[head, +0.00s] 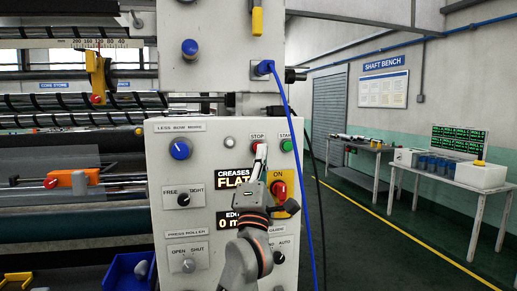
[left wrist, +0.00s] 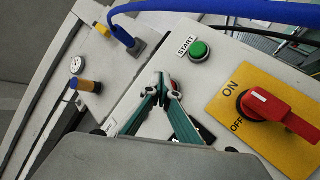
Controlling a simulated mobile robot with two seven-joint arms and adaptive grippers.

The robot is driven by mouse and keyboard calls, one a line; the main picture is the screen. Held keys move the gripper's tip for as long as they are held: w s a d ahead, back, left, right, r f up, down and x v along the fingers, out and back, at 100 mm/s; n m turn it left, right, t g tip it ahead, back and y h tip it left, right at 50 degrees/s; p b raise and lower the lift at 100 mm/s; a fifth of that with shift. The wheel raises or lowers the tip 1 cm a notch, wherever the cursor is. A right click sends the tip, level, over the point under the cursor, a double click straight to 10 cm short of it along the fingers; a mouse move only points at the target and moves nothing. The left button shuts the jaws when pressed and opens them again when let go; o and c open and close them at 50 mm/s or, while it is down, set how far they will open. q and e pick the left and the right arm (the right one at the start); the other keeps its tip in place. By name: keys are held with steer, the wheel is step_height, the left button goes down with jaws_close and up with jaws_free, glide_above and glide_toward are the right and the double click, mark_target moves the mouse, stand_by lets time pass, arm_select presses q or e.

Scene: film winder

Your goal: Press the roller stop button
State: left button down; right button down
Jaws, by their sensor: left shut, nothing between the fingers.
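The control panel (head: 215,150) fills the middle of the head view. On it a red button sits under the STOP label (head: 257,135), mostly hidden by my left gripper (head: 261,150). The green START button (head: 287,145) is just to its right; it also shows in the left wrist view (left wrist: 199,50). My left gripper is shut and empty. My right gripper is not in view.
A red ON/OFF switch on a yellow plate (left wrist: 270,106) is right of my left gripper in the left wrist view. A blue cable (head: 296,150) hangs down the panel's right side. A blue knob (head: 181,149) and Free/Tight switch (head: 184,199) are to the left.

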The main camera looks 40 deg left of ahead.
arm_select(q)
steer(key=shift+s+d+p, duration=0.55)
steer(key=shift+s+d, duration=1)
steer(key=shift+d, duration=0.2)
steer(key=s+d+f+m+g+h, duration=0.1)
steer(key=d+f+m+h, duration=0.55)
steer(key=f, duration=0.65)
steer(key=s+d+f+m+g+h, duration=0.2)
steer(key=d+f+m+h, duration=0.15)
steer(key=f+m, duration=0.75)
steer(key=s+d+f+m+g+h, duration=0.1)
steer(key=d+f+m+h, duration=0.45)
steer(key=f, duration=0.85)
steer(key=s+f+m+g, duration=0.2)
steer(key=s+f, duration=0.4)
steer(key=f, duration=0.3)
steer(key=s+f+m+g, duration=0.2)
steer(key=s+f+g, duration=0.2)
steer(key=s+f, duration=0.3)
steer(key=s+f+m+g+y, duration=0.1)
steer(key=s+f, duration=0.5)
steer(key=f, duration=0.6)
steer(key=shift+s+f+m+g, duration=0.2)
steer(key=shift+f+m+g, duration=0.05)
steer(key=shift+m+g, duration=0.75)
